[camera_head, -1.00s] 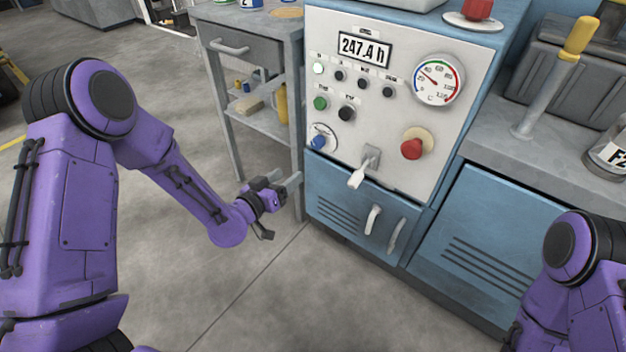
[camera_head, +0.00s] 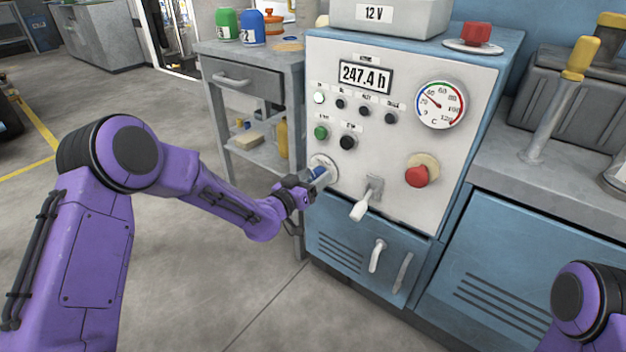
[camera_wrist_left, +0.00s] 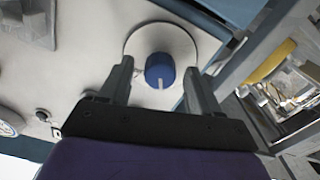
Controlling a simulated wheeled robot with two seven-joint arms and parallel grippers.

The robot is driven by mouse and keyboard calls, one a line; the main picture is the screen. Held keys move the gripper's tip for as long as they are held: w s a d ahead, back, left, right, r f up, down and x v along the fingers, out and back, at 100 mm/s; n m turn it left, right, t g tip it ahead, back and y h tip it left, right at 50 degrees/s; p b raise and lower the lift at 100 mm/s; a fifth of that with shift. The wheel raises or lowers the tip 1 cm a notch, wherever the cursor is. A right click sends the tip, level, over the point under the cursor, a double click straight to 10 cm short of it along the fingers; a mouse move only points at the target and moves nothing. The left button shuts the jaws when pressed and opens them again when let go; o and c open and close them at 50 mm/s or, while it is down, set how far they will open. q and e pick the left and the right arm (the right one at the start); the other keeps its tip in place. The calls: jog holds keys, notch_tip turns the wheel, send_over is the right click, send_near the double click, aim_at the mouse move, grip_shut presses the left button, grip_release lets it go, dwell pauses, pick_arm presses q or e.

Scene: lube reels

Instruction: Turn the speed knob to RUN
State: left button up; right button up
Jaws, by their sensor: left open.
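The speed knob is a small blue knob (camera_head: 317,173) on a round pale dial at the lower left of the control panel (camera_head: 450,140). In the left wrist view the blue knob (camera_wrist_left: 160,70) has a white pointer mark and sits on its round dial plate (camera_wrist_left: 178,36). My left gripper (camera_head: 318,182) is at the knob in the head view and partly hides it. In the wrist view the open fingers of my left gripper (camera_wrist_left: 161,84) stand on either side of the knob, with gaps. Dial lettering cannot be read. My right gripper is out of view.
A white lever (camera_head: 364,205) and a red knob (camera_head: 416,177) sit right of the dial. Green (camera_head: 321,133) and black (camera_head: 347,142) buttons are above it. A grey bench (camera_head: 240,75) stands left of the cabinet. The floor in front is clear.

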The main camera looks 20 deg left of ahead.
pick_arm(q)
jog(key=c, duration=1.1)
jog(key=shift+o, duration=0.2)
jog(key=shift+m, duration=0.4)
jog(key=m, duration=0.4)
jog(key=shift+m, duration=0.4)
jog(key=m+b, duration=0.1)
jog(key=m, duration=0.5)
jog(key=shift+b, duration=0.3)
jog(key=shift+m, duration=0.3)
jog(key=o, duration=1.1)
jog(key=shift+c, duration=0.2)
